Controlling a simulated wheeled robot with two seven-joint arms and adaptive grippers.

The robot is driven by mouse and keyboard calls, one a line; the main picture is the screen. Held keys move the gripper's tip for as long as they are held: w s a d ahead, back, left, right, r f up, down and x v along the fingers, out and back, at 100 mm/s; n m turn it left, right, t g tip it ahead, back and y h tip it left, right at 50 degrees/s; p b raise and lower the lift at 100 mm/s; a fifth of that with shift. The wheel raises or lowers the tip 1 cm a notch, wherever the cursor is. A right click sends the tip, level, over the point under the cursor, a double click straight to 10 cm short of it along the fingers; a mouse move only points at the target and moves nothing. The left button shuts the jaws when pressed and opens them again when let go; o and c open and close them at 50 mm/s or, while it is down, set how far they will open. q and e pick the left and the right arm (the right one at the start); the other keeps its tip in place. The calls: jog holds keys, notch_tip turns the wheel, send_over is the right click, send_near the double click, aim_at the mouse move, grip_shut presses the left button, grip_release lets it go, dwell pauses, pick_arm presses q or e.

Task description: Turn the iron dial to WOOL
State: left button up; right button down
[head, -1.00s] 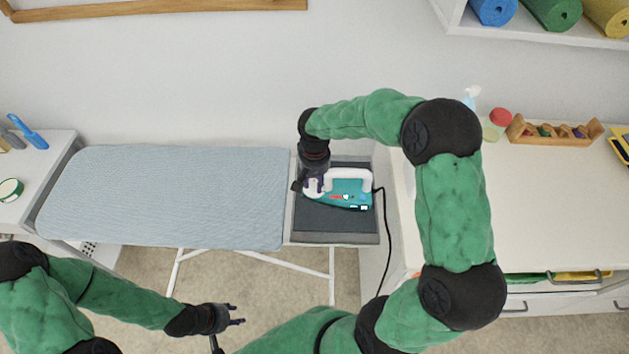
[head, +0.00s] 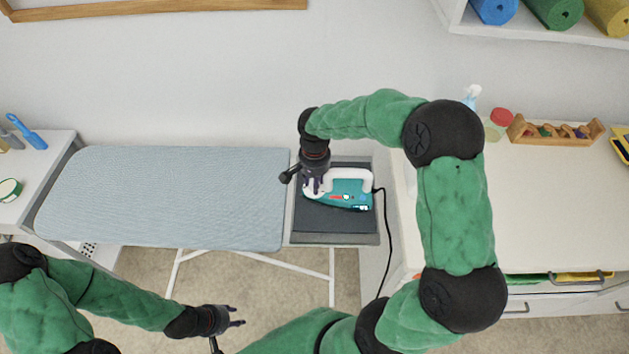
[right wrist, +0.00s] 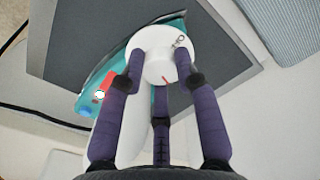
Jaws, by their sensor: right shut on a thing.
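The iron (head: 345,194) is teal with a white handle and lies on the dark grey rest pad (head: 320,222) at the right end of the ironing board. My right gripper (head: 315,188) points down at the left part of the iron. In the right wrist view its purple fingers (right wrist: 160,66) close around a round white dial (right wrist: 160,72) with a red pointer mark. The dial's lettering cannot be read, and the dial is hidden by my gripper in the head view. My left gripper (head: 240,316) is open and empty, low in front of the board.
The blue-grey ironing board (head: 165,195) is bare. A black cord (head: 387,240) runs down from the iron's right end. A white counter (head: 550,210) on the right holds a wooden rack (head: 555,132) and bottles. A small white table (head: 40,170) stands at the left.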

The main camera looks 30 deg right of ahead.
jog(key=c, duration=0.9)
grip_release()
notch_tip(320, 180, up, 12)
